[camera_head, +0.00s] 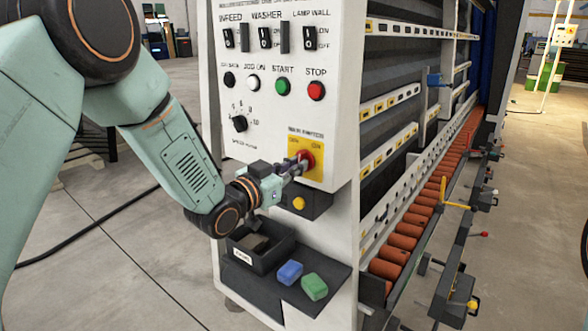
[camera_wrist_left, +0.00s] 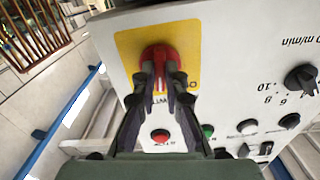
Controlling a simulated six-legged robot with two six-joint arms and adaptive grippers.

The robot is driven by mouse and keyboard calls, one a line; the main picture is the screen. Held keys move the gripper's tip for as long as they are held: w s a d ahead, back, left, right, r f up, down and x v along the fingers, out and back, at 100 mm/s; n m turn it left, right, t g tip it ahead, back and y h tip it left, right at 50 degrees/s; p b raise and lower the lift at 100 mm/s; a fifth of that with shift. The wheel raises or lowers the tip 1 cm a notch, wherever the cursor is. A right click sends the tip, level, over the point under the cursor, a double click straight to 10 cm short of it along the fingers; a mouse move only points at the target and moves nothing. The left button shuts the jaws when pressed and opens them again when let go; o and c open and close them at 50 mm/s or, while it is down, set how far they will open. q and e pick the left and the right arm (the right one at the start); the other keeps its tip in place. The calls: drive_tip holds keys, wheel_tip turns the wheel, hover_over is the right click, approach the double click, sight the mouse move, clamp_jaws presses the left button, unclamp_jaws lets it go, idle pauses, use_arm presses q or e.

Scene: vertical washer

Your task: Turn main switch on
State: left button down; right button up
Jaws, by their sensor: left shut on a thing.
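The main switch is a red rotary knob (camera_head: 306,160) on a yellow plate (camera_head: 316,148), low on the right of the white control panel (camera_head: 265,180). My left gripper (camera_head: 297,167) is at the knob, its arm coming in from the left. In the left wrist view the two dark fingers (camera_wrist_left: 161,90) are closed on both sides of the red knob (camera_wrist_left: 160,58), which stands out from the yellow plate (camera_wrist_left: 130,48). The fingers partly hide the knob and the plate's lettering. My right gripper is not in view.
Above the switch are a red stop button (camera_head: 316,91), a green start button (camera_head: 283,88) and several black toggle switches. Below, a shelf (camera_head: 325,295) holds a black bin (camera_head: 262,262), a blue block (camera_head: 290,272) and a green block (camera_head: 314,287). Orange rollers (camera_head: 402,242) run along the right.

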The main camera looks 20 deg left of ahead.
use_arm(q)
drive_tip(key=shift+m+b, duration=0.85)
drive_tip(key=shift+m, duration=2.75)
drive_tip(key=c, duration=1.4)
unclamp_jaws()
drive_tip(key=shift+s+r, duration=0.1)
drive_tip(key=shift+s, duration=0.05)
drive_tip(key=shift+c, duration=0.2)
drive_tip(key=shift+o, duration=0.2)
